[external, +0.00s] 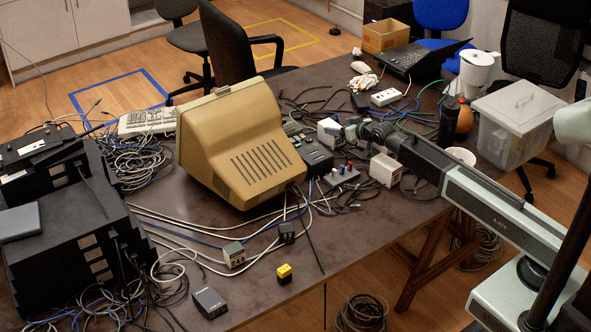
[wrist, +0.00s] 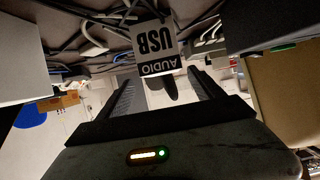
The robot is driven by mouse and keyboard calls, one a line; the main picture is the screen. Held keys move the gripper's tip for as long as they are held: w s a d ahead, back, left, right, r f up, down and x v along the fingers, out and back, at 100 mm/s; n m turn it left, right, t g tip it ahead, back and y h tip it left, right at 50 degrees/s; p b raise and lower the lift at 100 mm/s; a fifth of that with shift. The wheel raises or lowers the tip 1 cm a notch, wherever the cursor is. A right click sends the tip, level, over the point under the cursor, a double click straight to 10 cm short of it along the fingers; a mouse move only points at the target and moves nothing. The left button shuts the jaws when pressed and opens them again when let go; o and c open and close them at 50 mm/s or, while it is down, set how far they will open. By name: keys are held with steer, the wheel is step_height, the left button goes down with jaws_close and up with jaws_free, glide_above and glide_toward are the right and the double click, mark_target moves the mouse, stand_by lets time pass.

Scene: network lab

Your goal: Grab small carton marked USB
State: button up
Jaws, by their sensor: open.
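The small white carton marked USB (wrist: 154,47) shows in the wrist view, its lettering "USB AUDIO" upside down. In the external view a small white box (external: 329,132) at my gripper's tip appears to be this carton. My gripper (external: 356,131) reaches left over the table from the right. Its jaws are open in the wrist view (wrist: 163,80), with the carton ahead and roughly between the fingertips. I cannot tell whether either finger touches it. Part of the carton is hidden from the external view.
A beige monitor (external: 240,140) and a black box (external: 315,158) stand left of my gripper. A larger white box (external: 386,170) stands close below the arm. Cables (external: 285,215) cover much of the table. A clear plastic bin (external: 515,120) stands at right.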

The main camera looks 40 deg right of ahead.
mark_target(327, 125)
steer(key=b+x, duration=0.1)
steer(key=x, duration=0.1)
steer(key=b+x, duration=0.1)
steer(key=x, duration=0.2)
steer(key=b+x, duration=0.1)
steer(key=x, duration=0.1)
steer(key=shift+w+a+f, duration=0.3)
steer(key=shift+s+r, duration=0.1)
steer(key=shift+r, duration=0.05)
steer(key=c, duration=1.6)
step_height(327, 125, up, 10)
steer(key=p, duration=1)
steer(key=shift+r, duration=0.15)
steer(key=shift+c, duration=0.2)
